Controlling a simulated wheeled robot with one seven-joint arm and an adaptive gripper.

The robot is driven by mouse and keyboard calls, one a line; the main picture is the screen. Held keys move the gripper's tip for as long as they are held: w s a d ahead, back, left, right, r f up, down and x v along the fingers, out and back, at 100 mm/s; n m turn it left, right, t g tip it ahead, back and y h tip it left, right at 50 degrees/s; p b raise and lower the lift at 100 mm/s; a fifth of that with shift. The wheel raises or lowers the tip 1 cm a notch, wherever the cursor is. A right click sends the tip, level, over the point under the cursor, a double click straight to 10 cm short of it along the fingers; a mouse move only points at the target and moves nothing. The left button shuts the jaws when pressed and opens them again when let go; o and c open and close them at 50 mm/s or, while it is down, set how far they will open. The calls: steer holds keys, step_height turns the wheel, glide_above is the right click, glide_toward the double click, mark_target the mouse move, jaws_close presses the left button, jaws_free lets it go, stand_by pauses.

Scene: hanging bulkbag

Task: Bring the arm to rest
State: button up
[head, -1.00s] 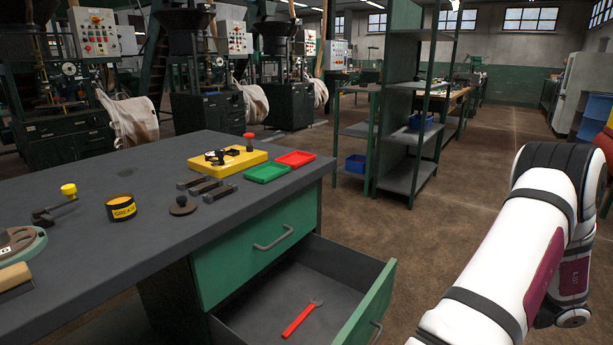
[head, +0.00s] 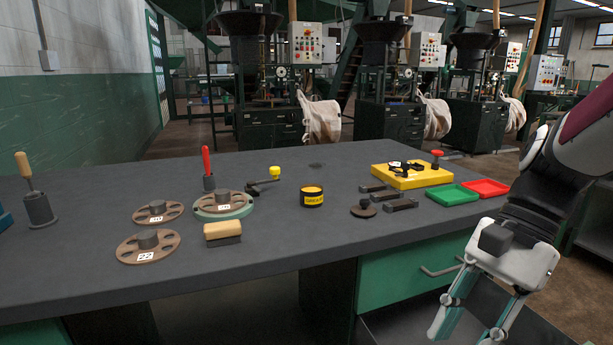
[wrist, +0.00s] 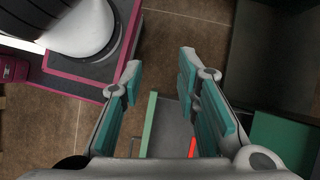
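My gripper (head: 468,328) hangs at the right of the head view, pointing down in front of the workbench's green drawer front (head: 400,280). In the wrist view my gripper (wrist: 160,63) has its two teal-padded fingers spread well apart, with nothing between them. Beyond the fingers show the green edge of the open drawer (wrist: 150,122) and part of a red-handled wrench (wrist: 192,147). How high the gripper is above the drawer I cannot tell.
The workbench top (head: 290,225) holds numbered discs (head: 150,246), a brush (head: 222,234), a grease tin (head: 312,197), a yellow fixture (head: 412,176), a green tray (head: 452,194) and a red tray (head: 485,187). Machines with hanging bags (head: 320,120) stand behind. Brown floor (wrist: 190,25) shows in the wrist view.

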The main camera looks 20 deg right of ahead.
steer(key=s+a+n+t+h, duration=0.2)
steer(key=s+a+n+h, duration=0.55)
steer(key=n, duration=0.75)
step_height(320, 180, up, 32)
steer(key=s+t+y+p, duration=0.1)
steer(key=s+t+p, duration=0.1)
steer(key=p, duration=2.8)
steer(key=shift+t+p, duration=0.4)
steer(key=shift+t, duration=0.4)
